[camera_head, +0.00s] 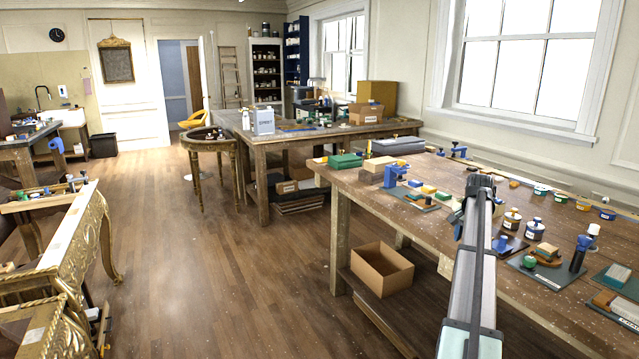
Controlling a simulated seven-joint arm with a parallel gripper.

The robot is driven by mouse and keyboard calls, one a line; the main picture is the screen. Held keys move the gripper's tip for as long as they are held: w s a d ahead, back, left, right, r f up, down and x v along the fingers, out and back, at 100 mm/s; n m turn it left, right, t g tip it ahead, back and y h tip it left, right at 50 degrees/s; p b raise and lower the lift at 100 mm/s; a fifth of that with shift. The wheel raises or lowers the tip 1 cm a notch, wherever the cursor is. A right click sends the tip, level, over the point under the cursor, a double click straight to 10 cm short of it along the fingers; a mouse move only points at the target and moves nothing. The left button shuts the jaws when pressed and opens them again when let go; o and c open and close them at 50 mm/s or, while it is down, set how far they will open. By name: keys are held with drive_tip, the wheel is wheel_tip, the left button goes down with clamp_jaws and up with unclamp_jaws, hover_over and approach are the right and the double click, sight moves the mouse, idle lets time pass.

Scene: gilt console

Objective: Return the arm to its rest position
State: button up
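My arm (474,275) rises from the bottom edge, right of centre, as a grey and black link. It ends at a dark joint (480,186) seen against the wooden workbench (345,182) on the right. I cannot make out my gripper or its fingers beyond that joint. Nothing held can be seen. The arm hides part of the bench's front edge and some of the bench top.
The bench carries a blue clamp (394,176), a green box (345,160), several jars and small tools. An open cardboard box (382,268) sits on its lower shelf. A gilt console (78,235) stands at left. The wooden floor (215,270) between is clear.

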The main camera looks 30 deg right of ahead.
drive_tip(key=w+a+f+n+g+y, duration=0.1)
drive_tip(key=w+a+f+n, duration=0.15)
drive_tip(key=a+f, duration=0.75)
drive_tip(key=w+a+f+n+y, duration=0.1)
drive_tip(key=w+a+f, duration=0.3)
drive_tip(key=a+f, duration=0.55)
drive_tip(key=s+a+f+n+g, duration=0.1)
drive_tip(key=s+a+f+n, duration=0.1)
drive_tip(key=a+f, duration=0.85)
drive_tip(key=s+a+f+n+g, duration=0.1)
drive_tip(key=s+a+f+n, duration=0.1)
drive_tip(key=a+f, duration=0.8)
drive_tip(key=s+a+f+n+g, duration=0.1)
drive_tip(key=s+a+f+n, duration=0.1)
drive_tip(key=s+a+f, duration=0.6)
drive_tip(key=s+a+f+n+g, duration=0.2)
drive_tip(key=s+a+f, duration=0.35)
drive_tip(key=a, duration=0.35)
drive_tip(key=s+a+f+n, duration=0.1)
drive_tip(key=s+a, duration=0.2)
drive_tip(key=s, duration=0.4)
drive_tip(key=s+a+f+n+g, duration=0.1)
drive_tip(key=s+a+f+n, duration=0.1)
drive_tip(key=s+a, duration=0.2)
drive_tip(key=s+a+f+n+g, duration=0.1)
drive_tip(key=s+a+n, duration=0.1)
drive_tip(key=s, duration=0.8)
drive_tip(key=shift+s+a+f, duration=0.25)
drive_tip(key=shift+a+f, duration=0.05)
drive_tip(key=shift+a, duration=0.45)
